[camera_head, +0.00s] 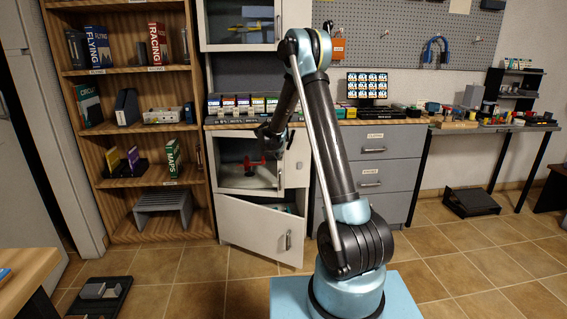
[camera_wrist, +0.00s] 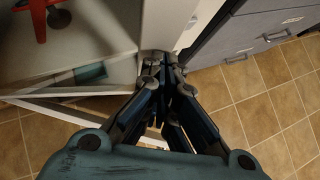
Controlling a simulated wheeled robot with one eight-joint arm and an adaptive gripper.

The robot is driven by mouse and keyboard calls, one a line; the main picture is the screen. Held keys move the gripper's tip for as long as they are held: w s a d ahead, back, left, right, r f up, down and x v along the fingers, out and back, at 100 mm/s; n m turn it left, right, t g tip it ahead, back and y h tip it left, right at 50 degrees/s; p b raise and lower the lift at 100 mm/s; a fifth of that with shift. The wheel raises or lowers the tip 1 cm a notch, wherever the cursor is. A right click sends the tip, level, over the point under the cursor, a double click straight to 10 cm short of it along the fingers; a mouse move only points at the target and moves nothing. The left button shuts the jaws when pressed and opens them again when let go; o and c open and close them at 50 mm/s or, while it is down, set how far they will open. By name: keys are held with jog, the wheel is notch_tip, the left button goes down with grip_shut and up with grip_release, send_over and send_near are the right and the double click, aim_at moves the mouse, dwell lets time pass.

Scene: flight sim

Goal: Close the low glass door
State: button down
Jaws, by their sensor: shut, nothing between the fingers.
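The low glass door (camera_head: 248,187) has a white frame and a vertical handle (camera_head: 280,178) near its right edge, in the cabinet below the counter in the head view. A red model plane shows behind its pane and also in the wrist view (camera_wrist: 40,18). How far the door stands open is hard to tell. My gripper (camera_head: 268,133) is in front of the upper part of this door, partly hidden by its own wrist. In the wrist view its fingers (camera_wrist: 162,65) are together and empty, close to the white cabinet's front edge (camera_wrist: 168,28). Contact is unclear.
The solid white door (camera_head: 255,228) below stands ajar, with a dark gap along its top. Grey drawers (camera_head: 385,165) stand to the right and a wooden bookshelf (camera_head: 145,80) to the left.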

jog(key=w+d, duration=0.1)
jog(key=w, duration=0.5)
jog(key=shift+d, duration=0.2)
jog(key=shift+s, duration=0.1)
